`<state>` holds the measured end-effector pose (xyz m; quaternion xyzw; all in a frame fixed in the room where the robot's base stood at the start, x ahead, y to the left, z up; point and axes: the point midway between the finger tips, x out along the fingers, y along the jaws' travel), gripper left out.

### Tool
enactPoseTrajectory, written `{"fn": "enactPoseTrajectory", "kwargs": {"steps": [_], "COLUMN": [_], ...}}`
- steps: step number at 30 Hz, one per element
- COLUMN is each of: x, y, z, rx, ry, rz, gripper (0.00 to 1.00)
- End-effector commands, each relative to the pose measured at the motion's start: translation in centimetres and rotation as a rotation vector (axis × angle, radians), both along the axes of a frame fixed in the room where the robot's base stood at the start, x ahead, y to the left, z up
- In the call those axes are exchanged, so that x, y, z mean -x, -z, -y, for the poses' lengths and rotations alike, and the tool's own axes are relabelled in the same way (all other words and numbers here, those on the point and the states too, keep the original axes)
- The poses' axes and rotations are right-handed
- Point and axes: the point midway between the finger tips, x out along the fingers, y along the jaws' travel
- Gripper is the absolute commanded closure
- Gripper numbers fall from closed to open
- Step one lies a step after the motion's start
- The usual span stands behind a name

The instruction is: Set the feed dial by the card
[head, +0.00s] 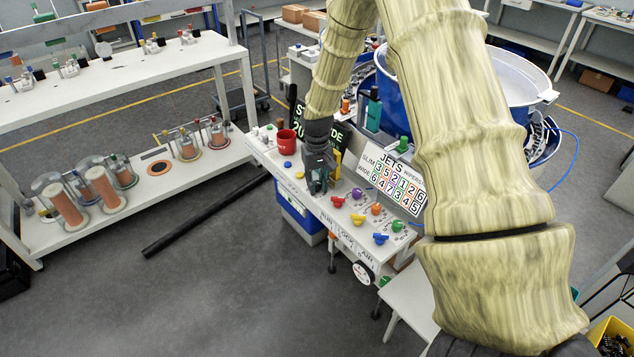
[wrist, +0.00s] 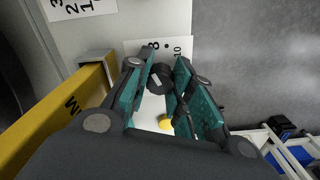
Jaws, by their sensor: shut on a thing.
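My gripper (head: 318,186) reaches down onto the white bench top, left of the coloured knobs. In the wrist view its teal-padded fingers are shut on a black round dial (wrist: 160,78). The dial stands on a white plate with the marks 8 and 10 showing beyond it; the rest of its scale and its pointer are hidden or too small to read. The dial is hidden by my gripper in the head view. A white card (head: 391,183) headed JETS stands tilted at the back of the bench, with SLIM and WIDE rows of coloured-box numbers.
Coloured knobs, among them red (head: 338,201), purple (head: 358,191) and blue (head: 381,238), lie right of my gripper. A yellow upright part (wrist: 62,118) stands close beside the fingers.

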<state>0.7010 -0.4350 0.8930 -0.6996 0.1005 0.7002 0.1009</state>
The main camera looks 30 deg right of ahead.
Motion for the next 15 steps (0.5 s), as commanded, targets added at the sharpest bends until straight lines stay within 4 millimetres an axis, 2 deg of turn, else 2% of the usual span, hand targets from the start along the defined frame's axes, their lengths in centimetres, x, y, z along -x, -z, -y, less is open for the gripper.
{"fn": "enactPoseTrajectory", "kwargs": {"steps": [15], "x": [-0.03], "y": [-0.12], "z": [0.04], "rx": [0.000], "ry": [-0.491], "rz": [0.001], "gripper": [1.00]}}
